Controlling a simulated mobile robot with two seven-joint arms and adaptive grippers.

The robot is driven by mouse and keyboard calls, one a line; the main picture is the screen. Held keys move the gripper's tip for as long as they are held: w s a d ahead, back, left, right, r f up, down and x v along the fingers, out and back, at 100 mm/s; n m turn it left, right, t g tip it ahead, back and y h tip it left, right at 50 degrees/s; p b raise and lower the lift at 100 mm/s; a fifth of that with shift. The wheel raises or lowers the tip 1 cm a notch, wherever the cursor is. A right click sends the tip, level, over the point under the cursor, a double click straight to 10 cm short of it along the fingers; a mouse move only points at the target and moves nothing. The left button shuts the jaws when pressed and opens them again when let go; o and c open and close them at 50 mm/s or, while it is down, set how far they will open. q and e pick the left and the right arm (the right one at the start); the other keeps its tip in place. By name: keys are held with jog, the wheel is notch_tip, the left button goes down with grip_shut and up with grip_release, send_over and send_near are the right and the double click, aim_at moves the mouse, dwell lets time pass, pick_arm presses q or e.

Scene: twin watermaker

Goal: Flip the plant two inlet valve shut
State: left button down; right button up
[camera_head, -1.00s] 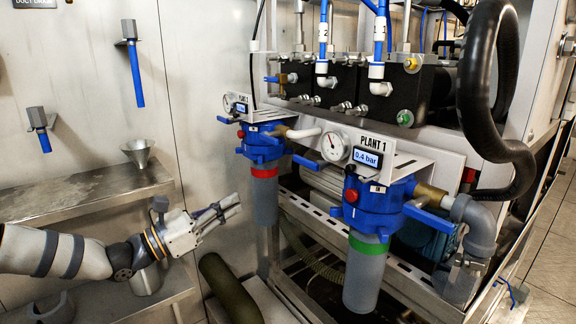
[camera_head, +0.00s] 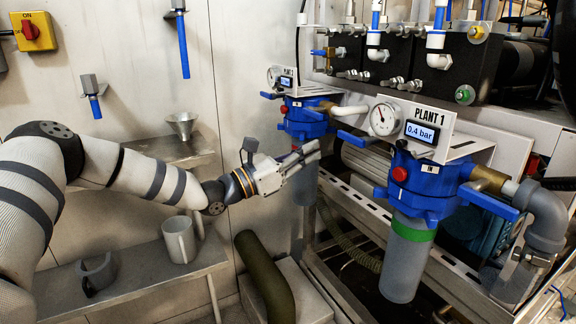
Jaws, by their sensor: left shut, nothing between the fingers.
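The plant two filter housing (camera_head: 305,122) is the blue unit farther back, under a gauge and a partly hidden plant sign. A blue lever (camera_head: 271,95) sticks out on its left and another blue lever (camera_head: 354,138) on its right. Which one is the inlet valve I cannot tell from any readable label. My left gripper (camera_head: 314,152) is shut and empty, just in front of the lower part of this housing. It covers part of the red ring and bowl there; whether it touches them is unclear. My right gripper is not in view.
The plant one housing (camera_head: 422,183) with its blue lever (camera_head: 488,203) stands nearer on the right. A metal shelf (camera_head: 130,285) holds a mug (camera_head: 179,240); a funnel (camera_head: 182,124) stands above. A dark green hose (camera_head: 264,275) rises below my left gripper.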

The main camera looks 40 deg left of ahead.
aim_at(316, 113)
pick_arm(q)
notch_tip(316, 113, up, 4)
jog(key=shift+s+a+r+p, duration=0.1)
jog(key=shift+s+a+p, duration=0.05)
jog(key=shift+p, duration=0.5)
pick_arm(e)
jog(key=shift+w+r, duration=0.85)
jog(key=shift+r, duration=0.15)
pick_arm(q)
jog(key=shift+s+d+r+n+y, duration=0.15)
jog(key=shift+n+y, duration=0.1)
jog(key=shift+n, duration=0.35)
jog(key=shift+w+d+r+n+y, duration=0.15)
jog(key=shift+n+y, duration=0.1)
jog(key=shift+n, duration=0.35)
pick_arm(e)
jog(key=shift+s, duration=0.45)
